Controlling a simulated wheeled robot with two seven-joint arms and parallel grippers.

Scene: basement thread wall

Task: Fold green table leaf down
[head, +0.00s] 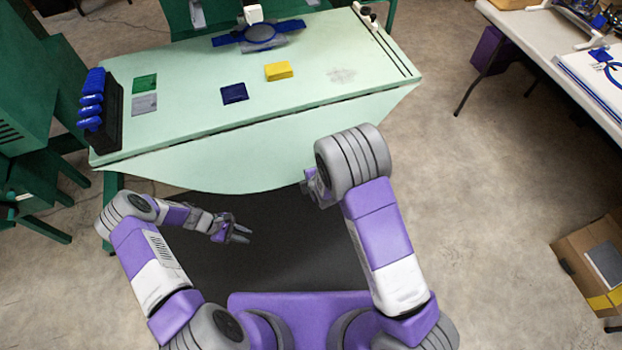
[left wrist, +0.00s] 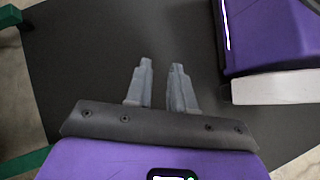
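The pale green table leaf (head: 240,155) runs along the near side of the green table (head: 190,65), beyond a dark seam. Its near edge is curved. It seems to slope down from the seam, but I cannot tell the exact angle. My left gripper (head: 241,234) is below and nearer than the leaf's curved edge, apart from it. In the left wrist view its two fingers (left wrist: 160,90) stand apart with nothing between them. My right gripper (head: 314,188) is by the leaf's near edge at the right, mostly hidden behind my right wrist; contact is unclear.
On the tabletop are a rack of blue-handled items (head: 92,105), a yellow block (head: 279,71), a dark blue square (head: 234,93) and a blue device (head: 260,36). A dark mat (head: 285,235) covers the floor below. A cardboard box (head: 592,265) stands at right.

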